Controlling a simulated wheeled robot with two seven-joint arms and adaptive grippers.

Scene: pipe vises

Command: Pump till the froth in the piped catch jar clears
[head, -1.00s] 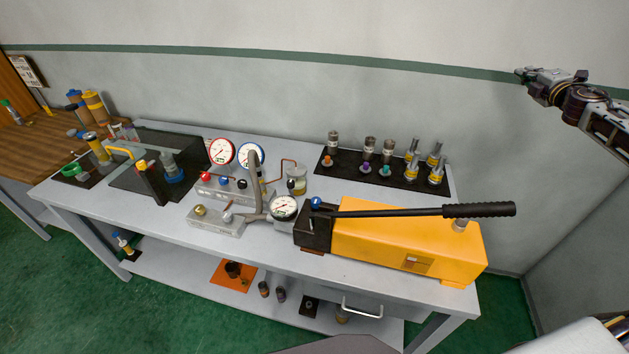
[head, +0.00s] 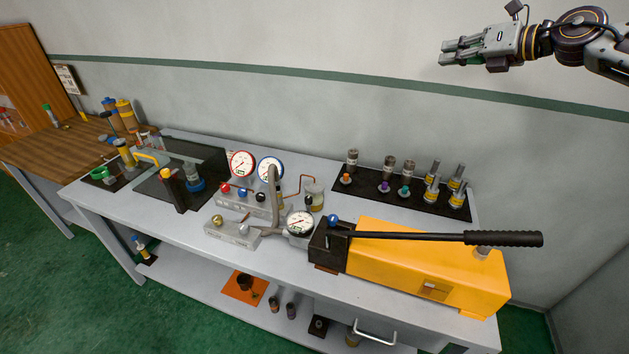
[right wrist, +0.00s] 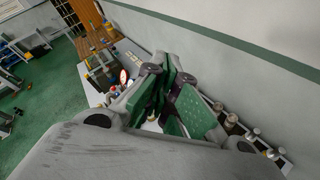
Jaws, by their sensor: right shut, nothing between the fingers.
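The yellow hand pump (head: 425,262) stands at the right end of the grey bench. Its long black lever (head: 500,238) lies nearly level above the body, grip to the right. A small clear jar (head: 315,196) with yellowish contents stands behind the gauge block, beside a bent copper pipe (head: 298,186); whether froth is in it is too small to tell. My right gripper (head: 446,53) is high at the upper right in front of the wall, shut, empty and well apart from the pump. Its green-padded fingers (right wrist: 172,108) fill the middle of the right wrist view. My left gripper is not in view.
A red-rimmed gauge (head: 242,164), a blue-rimmed gauge (head: 271,170) and a lower gauge (head: 300,224) stand left of the pump. A black mat (head: 372,187) behind it holds several fittings. A clear screen (head: 210,160) stands at left. The air above the pump is free.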

